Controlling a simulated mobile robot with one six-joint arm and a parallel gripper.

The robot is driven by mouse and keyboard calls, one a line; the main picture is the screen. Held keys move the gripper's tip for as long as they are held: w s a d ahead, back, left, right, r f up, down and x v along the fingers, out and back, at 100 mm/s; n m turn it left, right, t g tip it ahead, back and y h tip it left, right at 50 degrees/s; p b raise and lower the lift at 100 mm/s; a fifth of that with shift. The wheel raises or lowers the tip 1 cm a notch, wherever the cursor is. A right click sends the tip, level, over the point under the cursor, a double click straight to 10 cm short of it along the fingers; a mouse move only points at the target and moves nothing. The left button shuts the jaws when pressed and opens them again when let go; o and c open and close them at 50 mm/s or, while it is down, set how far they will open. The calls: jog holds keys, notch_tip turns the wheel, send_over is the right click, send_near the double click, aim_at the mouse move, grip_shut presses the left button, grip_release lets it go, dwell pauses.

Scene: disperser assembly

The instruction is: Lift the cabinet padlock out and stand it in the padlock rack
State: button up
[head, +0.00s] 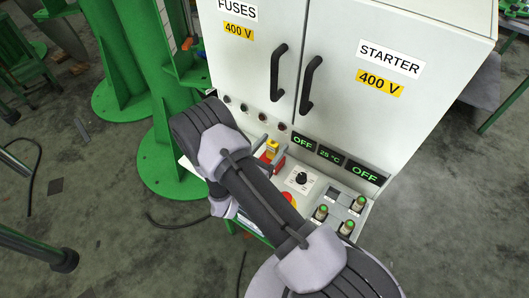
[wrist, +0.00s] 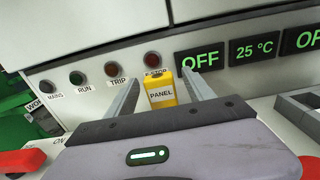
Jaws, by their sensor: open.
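A yellow padlock (wrist: 161,96) with a white label reading PANEL stands upright near the cabinet's front face in the wrist view. It also shows as a small yellow block (head: 272,146) in the head view. My gripper (wrist: 160,80) is open, with one finger on each side of the padlock and a gap to both. The padlock's lower end is hidden behind my gripper's body. A grey slotted frame (wrist: 303,108), possibly the padlock rack, lies to the right in the wrist view; it also shows on the panel's right side (head: 338,197) in the head view.
The white cabinet (head: 350,25) rises behind, with two dark handles and green displays (head: 303,143). A black rotary knob (head: 301,178) and several green-topped parts (head: 320,212) stand on the panel. A red part (wrist: 22,160) is at the wrist view's lower left.

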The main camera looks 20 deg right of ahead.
jog(key=p+v, duration=0.3)
jog(key=v, duration=1.4)
